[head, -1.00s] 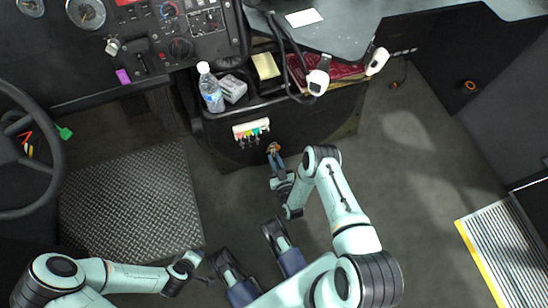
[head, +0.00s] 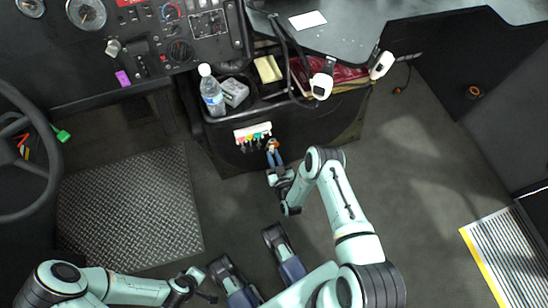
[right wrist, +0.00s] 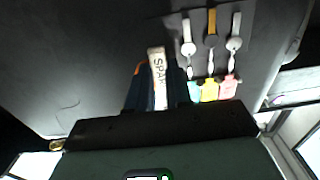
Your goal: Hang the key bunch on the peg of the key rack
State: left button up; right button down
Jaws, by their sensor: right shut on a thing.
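My right gripper (head: 273,154) is just below the rack's right end, shut on the key bunch (head: 272,144). In the right wrist view the key bunch (right wrist: 157,70) shows a white tag lettered "SPA" between the dark fingers of my right gripper (right wrist: 157,88). It is left of the hanging keys (right wrist: 211,55) and apart from them. Its ring and the free peg cannot be made out. My left gripper (head: 196,285) is low in the head view, away from the rack.
A water bottle (head: 212,92), a grey box (head: 235,92) and a yellow pad (head: 268,69) stand on the console shelf above the rack. The steering wheel (head: 22,150) is at the left. The floor to the right is clear.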

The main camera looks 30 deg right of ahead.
aim_at(272, 152)
jog(key=shift+w, duration=0.15)
jog(key=shift+w+d, duration=0.1)
jog(key=shift+w, duration=0.2)
jog(key=shift+w, duration=0.15)
dwell(1.1)
jog(key=shift+w+d+b, duration=0.1)
jog(key=shift+w+b, duration=0.2)
jog(key=shift+w, duration=0.05)
jog(key=shift+w+d, duration=0.1)
jog(key=shift+w, duration=0.15)
jog(key=shift+w, duration=0.3)
dwell(0.4)
jog(key=shift+f+b, duration=0.2)
jog(key=shift+b, duration=0.15)
